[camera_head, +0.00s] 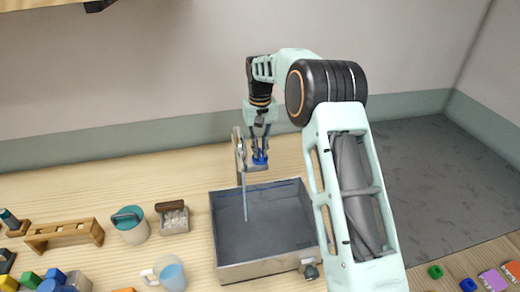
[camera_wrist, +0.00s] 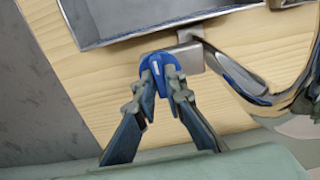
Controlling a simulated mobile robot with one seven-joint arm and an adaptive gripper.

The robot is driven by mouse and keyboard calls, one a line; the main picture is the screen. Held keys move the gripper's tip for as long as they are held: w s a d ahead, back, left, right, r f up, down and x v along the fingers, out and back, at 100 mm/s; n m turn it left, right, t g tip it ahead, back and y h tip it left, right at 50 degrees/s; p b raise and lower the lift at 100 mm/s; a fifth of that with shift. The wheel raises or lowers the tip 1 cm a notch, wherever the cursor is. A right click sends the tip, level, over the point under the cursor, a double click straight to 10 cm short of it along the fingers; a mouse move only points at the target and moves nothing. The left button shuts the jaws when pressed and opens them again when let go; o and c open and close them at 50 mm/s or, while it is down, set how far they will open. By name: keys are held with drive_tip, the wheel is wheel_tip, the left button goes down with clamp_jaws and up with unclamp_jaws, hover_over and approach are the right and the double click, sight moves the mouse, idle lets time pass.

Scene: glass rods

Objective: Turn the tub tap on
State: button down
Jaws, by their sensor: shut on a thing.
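The chrome tap (camera_head: 239,150) stands behind the grey tub (camera_head: 214,232). Its curved metal body (camera_wrist: 250,84) also shows in the wrist view, beside the tub's rim (camera_wrist: 125,37). The tap's blue handle (camera_head: 260,160) is at the tips of my gripper (camera_head: 260,149). In the wrist view the two fingers (camera_wrist: 164,82) close on the blue handle (camera_wrist: 157,59) from both sides. A thin pale-blue stream (camera_head: 245,199) drops from the spout into the tub in the head view. The fingers hide part of the handle.
Left of the tub are a brush (camera_head: 173,217), a teal-lidded canister (camera_head: 132,229), a mug (camera_head: 170,272) and a wooden rack (camera_head: 64,235). Several coloured blocks lie at the lower left. A drain knob (camera_head: 311,272) sits on the tub's front. The wall is close behind the tap.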

sight(260, 152)
drive_tip(key=shift+w, duration=0.1)
drive_tip(key=c, duration=2)
unclamp_jaws()
drive_tip(key=shift+r, duration=0.15)
wheel_tip(260, 152, up, 12)
drive_tip(key=shift+f, duration=0.1)
